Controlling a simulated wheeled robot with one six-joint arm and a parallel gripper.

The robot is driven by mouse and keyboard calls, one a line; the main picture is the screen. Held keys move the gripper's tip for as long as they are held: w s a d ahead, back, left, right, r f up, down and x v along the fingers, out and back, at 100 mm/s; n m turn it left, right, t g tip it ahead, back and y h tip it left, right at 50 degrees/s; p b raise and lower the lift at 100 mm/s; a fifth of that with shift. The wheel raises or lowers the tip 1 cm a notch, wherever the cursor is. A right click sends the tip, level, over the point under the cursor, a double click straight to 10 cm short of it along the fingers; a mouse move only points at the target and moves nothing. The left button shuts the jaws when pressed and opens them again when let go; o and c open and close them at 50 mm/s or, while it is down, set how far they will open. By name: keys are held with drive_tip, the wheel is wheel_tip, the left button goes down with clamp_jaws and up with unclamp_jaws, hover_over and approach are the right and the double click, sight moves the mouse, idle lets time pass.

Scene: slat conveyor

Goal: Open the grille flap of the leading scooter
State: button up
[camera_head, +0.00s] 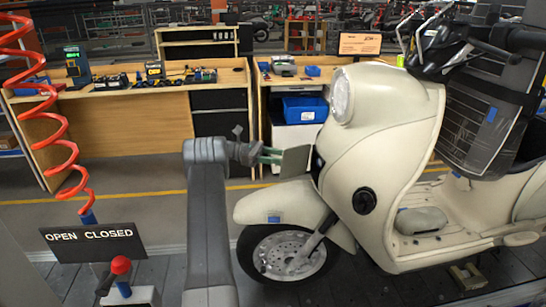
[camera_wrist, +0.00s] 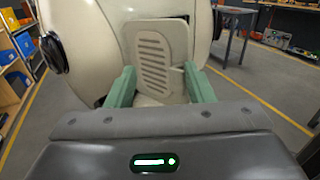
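The cream scooter (camera_head: 400,130) stands on the right in the head view, its front wheel toward the left. Its grille flap (camera_head: 295,161) stands out from the front of the body, swung away from it. In the wrist view the flap (camera_wrist: 164,52) is a beige slotted panel, with a dark recess showing beside and behind it. My gripper (camera_head: 272,156) is at the flap's outer side. In the wrist view my gripper (camera_wrist: 160,75) has its two green fingers wide apart, one to each side of the flap. Contact between fingers and flap cannot be told.
A red-knobbed control (camera_head: 121,266) and an "OPEN CLOSED" sign (camera_head: 94,242) stand at lower left, near a red coiled hose (camera_head: 62,125). Workbenches (camera_head: 130,90) with bins are behind. Slatted conveyor (camera_head: 350,285) lies under the scooter. A table (camera_wrist: 235,20) shows in the wrist view.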

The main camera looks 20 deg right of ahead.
drive_tip(key=shift+d, duration=0.15)
wheel_tip(320, 180, up, 10)
drive_tip(key=b, duration=0.1)
idle(0.3)
drive_tip(key=shift+c, duration=0.4)
